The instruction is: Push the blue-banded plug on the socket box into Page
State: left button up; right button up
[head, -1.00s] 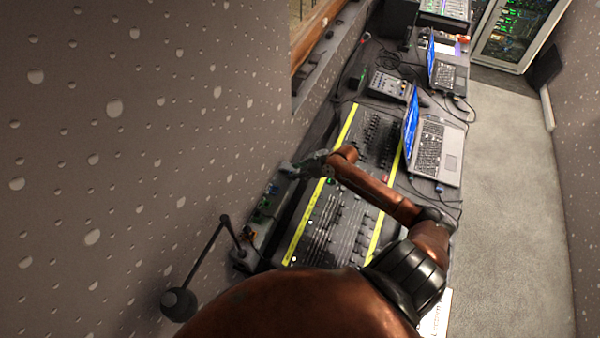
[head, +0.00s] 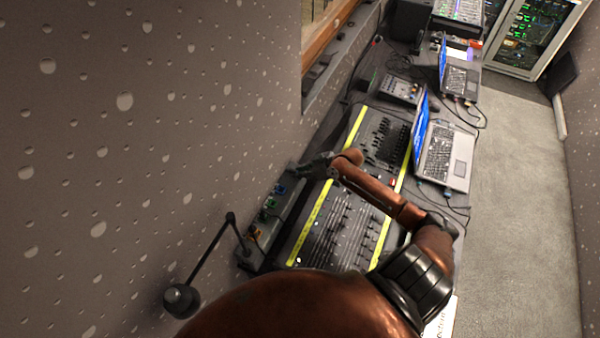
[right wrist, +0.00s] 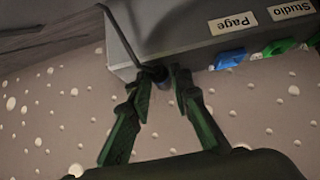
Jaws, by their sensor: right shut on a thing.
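The grey socket box (head: 285,205) runs along the wall beside the mixing desk. In the right wrist view its face (right wrist: 180,25) carries upside-down Page (right wrist: 232,22) and Studio (right wrist: 291,9) labels. A blue connector (right wrist: 229,59) is by Page and a green one (right wrist: 278,47) by Studio. My right gripper (right wrist: 163,76) is shut on a dark plug (right wrist: 155,72), with a dark cable rising from it. The plug is at the box's edge, left of the blue connector in that view. The fingers hide much of the plug; its band is barely visible. In the head view the right gripper (head: 300,170) is at the box's far end.
The mixing desk (head: 340,225) lies right of the box, under my right arm. An open laptop (head: 442,155) stands right of the desk. The speckled wall is close on the left.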

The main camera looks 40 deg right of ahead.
jog(key=shift+r, duration=0.1)
grip_shut()
notch_tip(320, 180, up, 5)
jog(key=p, duration=0.4)
jog(key=shift+p, duration=0.3)
